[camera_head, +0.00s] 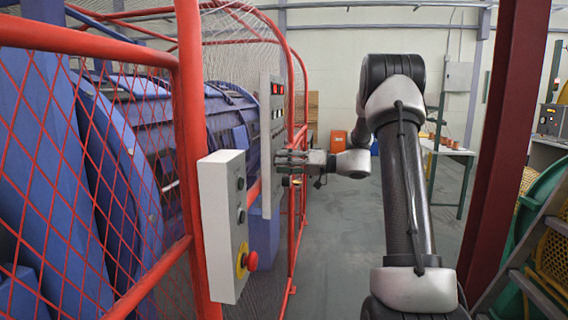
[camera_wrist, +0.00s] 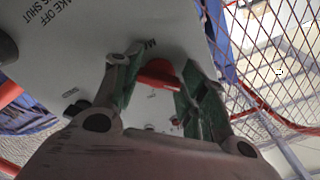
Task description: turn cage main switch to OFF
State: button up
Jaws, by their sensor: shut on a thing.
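The cage main switch shows as a red handle (camera_wrist: 158,74) on a pale panel in the wrist view, beside a label of which only "MA" is readable. My gripper (camera_wrist: 155,82) has its two green-grey fingers on either side of the red handle and is shut on it. The fingers hide part of it, and I cannot read its position marks. In the head view my gripper (camera_head: 284,160) reaches left to the front of the tall grey panel (camera_head: 265,100). The switch itself is hidden there.
A nearer grey control box (camera_head: 220,215) with a red emergency button (camera_head: 250,261) stands left of my arm. The red mesh guard (camera_head: 188,120) encloses the blue machine (camera_head: 160,130). A dark red column (camera_head: 497,150) stands right. Grey floor (camera_head: 340,250) between is free.

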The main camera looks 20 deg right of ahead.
jog(key=shift+f, duration=0.1)
jog(key=o, duration=1)
jog(key=shift+o, duration=0.2)
jog(key=v, duration=1.2)
